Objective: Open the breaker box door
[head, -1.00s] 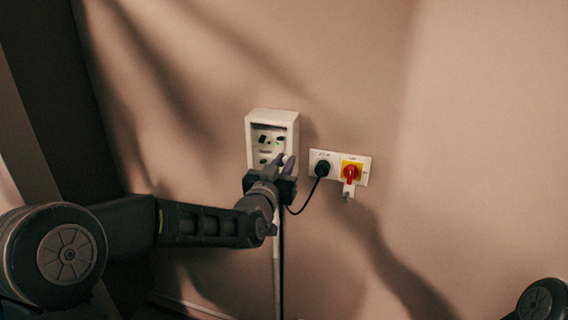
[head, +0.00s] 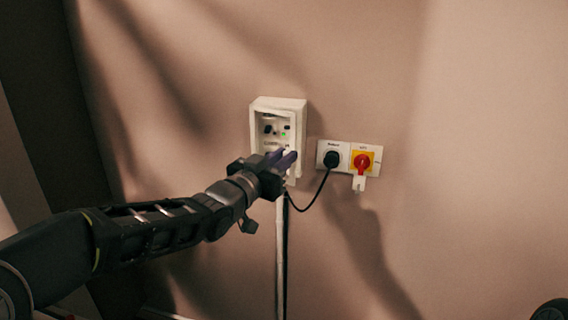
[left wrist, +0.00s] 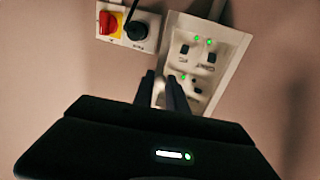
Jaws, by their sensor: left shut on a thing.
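The breaker box (head: 279,104) is a white box on the wall in the middle of the head view. Its recessed front shows dark switches and a green light; it also appears tilted in the left wrist view (left wrist: 198,35), with several green lights. My left gripper (head: 285,159) is at the lower front edge of the box, shut on what appears to be the door's edge. In the left wrist view the fingers (left wrist: 162,90) are close together at the box's near edge. The door panel itself is hard to make out, and the fingers hide part of it.
Right of the box is a white plate with a black plug (head: 331,159) and a red rotary switch on yellow (head: 363,162). A black cable loops from the plug below the box. A white conduit (head: 280,250) runs down the wall. The wall to the right is bare.

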